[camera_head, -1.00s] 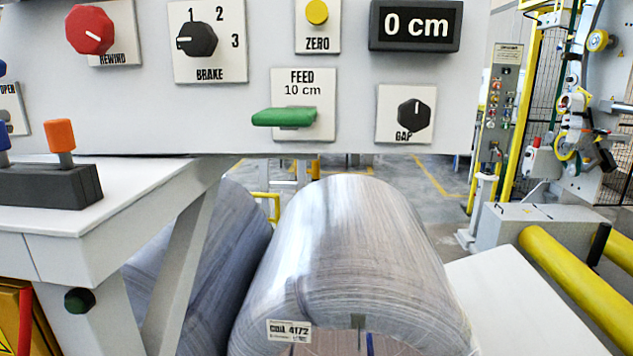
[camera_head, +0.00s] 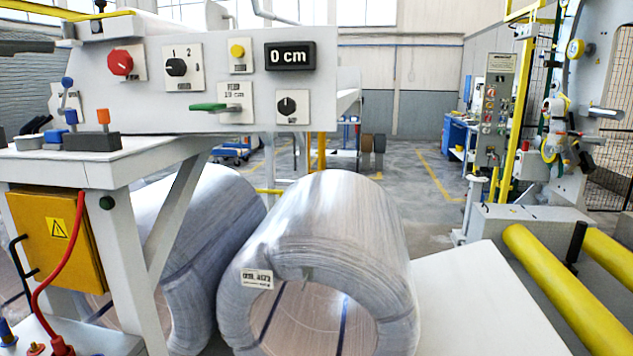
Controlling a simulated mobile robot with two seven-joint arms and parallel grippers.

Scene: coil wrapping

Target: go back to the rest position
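Neither of my grippers can be made out in the head view. The control panel (camera_head: 215,115) stands ahead at the upper left, with a red rewind knob (camera_head: 120,62), a black brake knob (camera_head: 176,67), a yellow zero button (camera_head: 237,51), a green feed lever (camera_head: 208,107) and a black gap knob (camera_head: 287,107). Its display (camera_head: 290,56) reads 0 cm. A wrapped coil (camera_head: 335,215) lies below the panel, its open bore facing me and a label (camera_head: 257,280) on its near face. A second wrapped coil (camera_head: 190,225) lies to its left, partly behind a slanted leg.
A white bench (camera_head: 60,170) at the left carries a dark block (camera_head: 90,141) with blue and orange handles. A yellow electrical box (camera_head: 57,240) with a red cable hangs below. Yellow rollers (camera_head: 560,285) and a pale flat plate (camera_head: 490,300) lie at the right. Open floor shows behind.

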